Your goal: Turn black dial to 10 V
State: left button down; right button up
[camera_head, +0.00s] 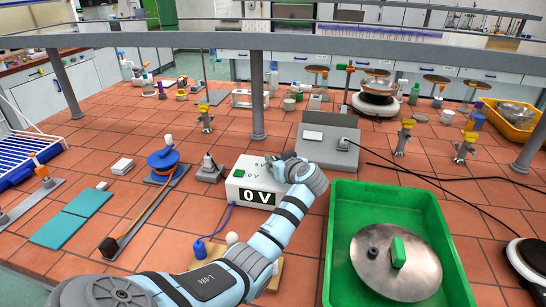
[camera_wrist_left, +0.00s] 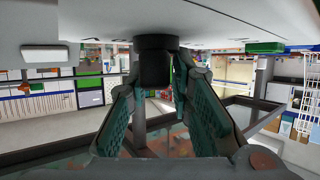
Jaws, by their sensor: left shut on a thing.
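The white power supply box (camera_head: 236,188) stands on the tiled bench in the middle of the head view. Its display (camera_head: 258,197) reads 0 V, and a green button (camera_head: 239,173) sits on its top. My left gripper (camera_head: 281,160) is at the back right of the box top; my wrist hides most of it and the dial there. In the left wrist view the black dial (camera_wrist_left: 154,57) stands out from the pale box face, between the fingertips of my left gripper (camera_wrist_left: 157,72), which is shut on it. My right gripper is not in view.
A green tray (camera_head: 337,200) with a metal disc (camera_head: 375,265) lies right of my arm. A grey panel (camera_head: 326,148) stands behind the box. A blue spool stand (camera_head: 163,160) and teal mats (camera_head: 60,230) lie to the left. A blue lead (camera_head: 218,225) runs in front.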

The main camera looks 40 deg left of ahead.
pick_arm(q)
jog(key=m+t+h+p, duration=0.3)
jog(key=m+t+p, duration=0.1)
jog(key=p, duration=0.1)
jog(key=shift+d+f+m+h+p, duration=0.1)
jog(key=shift+m+h+p, duration=0.2)
jog(key=shift+m+p, duration=0.1)
jog(key=shift+f+m+t+h+p, duration=0.15)
jog(key=shift+m+t+h+p, duration=0.45)
jog(key=shift+m+h+p, duration=0.15)
jog(key=shift+f+m+t+h+p, duration=0.2)
jog(key=shift+m+t+h+p, duration=0.05)
jog(key=shift+t+h+p, duration=0.1)
jog(key=shift+f, duration=0.1)
jog(key=c, duration=1.5)
grip_release()
jog(key=shift+s+d, duration=0.1)
jog(key=shift+c, duration=0.2)
jog(key=shift+d+r, duration=0.15)
jog(key=shift+r, duration=0.25)
